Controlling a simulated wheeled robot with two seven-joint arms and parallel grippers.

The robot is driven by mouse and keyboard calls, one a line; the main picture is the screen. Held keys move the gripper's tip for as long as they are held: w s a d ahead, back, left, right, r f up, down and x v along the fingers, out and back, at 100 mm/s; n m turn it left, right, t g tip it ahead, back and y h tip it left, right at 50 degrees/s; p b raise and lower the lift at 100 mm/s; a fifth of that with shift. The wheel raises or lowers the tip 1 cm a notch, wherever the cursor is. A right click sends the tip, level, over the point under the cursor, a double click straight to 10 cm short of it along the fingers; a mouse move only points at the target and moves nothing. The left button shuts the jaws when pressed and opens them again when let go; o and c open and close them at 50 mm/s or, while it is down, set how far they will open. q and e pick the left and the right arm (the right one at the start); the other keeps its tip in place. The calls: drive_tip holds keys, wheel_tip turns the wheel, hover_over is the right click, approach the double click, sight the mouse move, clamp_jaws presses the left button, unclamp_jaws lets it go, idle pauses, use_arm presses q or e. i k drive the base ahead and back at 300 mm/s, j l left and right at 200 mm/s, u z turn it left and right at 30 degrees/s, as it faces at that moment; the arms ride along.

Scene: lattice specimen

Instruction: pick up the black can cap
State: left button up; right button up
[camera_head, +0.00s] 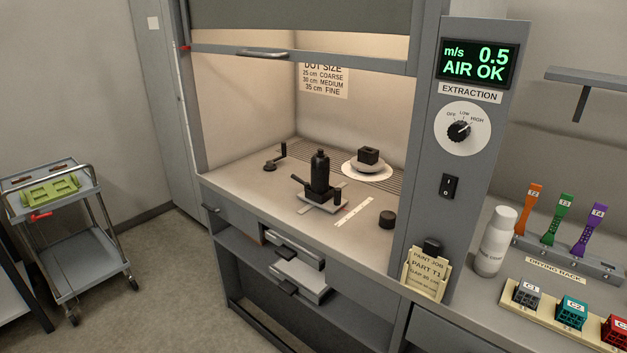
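A short black round cap (387,217), which looks like the can cap, stands on the hood's work surface at the front right. It is apart from the other things there. A black can (320,172) stands upright left of it, on a dark holder with a pale base plate (309,206). Neither of my grippers shows in the head view.
The fume hood's sash (300,54) is raised, leaving the front open. A black cube (368,156) sits on a white round plate (367,172) behind. A white ruler strip (353,212) lies left of the cap. A control column (460,150) stands right of the opening.

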sight(387, 218)
drive_tip(key=i+j+z, duration=0.3)
drive_tip(key=i+j, duration=0.25)
drive_tip(key=i+j+z, duration=0.1)
drive_tip(key=i+j, duration=0.15)
drive_tip(key=j, duration=0.15)
drive_tip(key=i+j+z, duration=0.3)
drive_tip(key=i+j, duration=0.2)
drive_tip(key=j, duration=0.25)
drive_tip(key=i+j+z, duration=0.15)
drive_tip(key=j, duration=0.25)
